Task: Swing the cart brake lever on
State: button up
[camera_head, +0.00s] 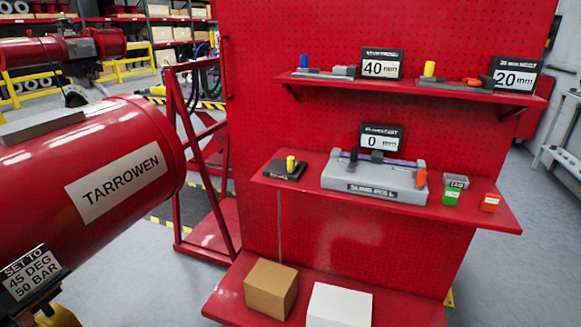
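The red cart (345,225) stands in the middle of the head view, with a pegboard back and shelves. I cannot single out its brake lever for certain. On the left end of its middle shelf is a small black block with a yellow knob (291,164); its label is too small to read. Beside it is a grey fixture (375,183) with black parts on top and an orange piece at its right end. My gripper is not in view.
A large red cylinder marked TARROWEN (110,170) fills the left side, with a sign (33,275) reading 45 DEG, 50 BAR. A brown box (270,288) and a white box (339,305) sit on the cart's bottom shelf.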

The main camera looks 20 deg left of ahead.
aim_at(292, 163)
jog(key=u, duration=0.5)
jog(key=k, duration=0.6)
jog(key=u, duration=0.9)
jog(key=i, duration=1.5)
jog(key=z, duration=1.05)
jog(key=i, duration=0.35)
jog(key=z, duration=0.3)
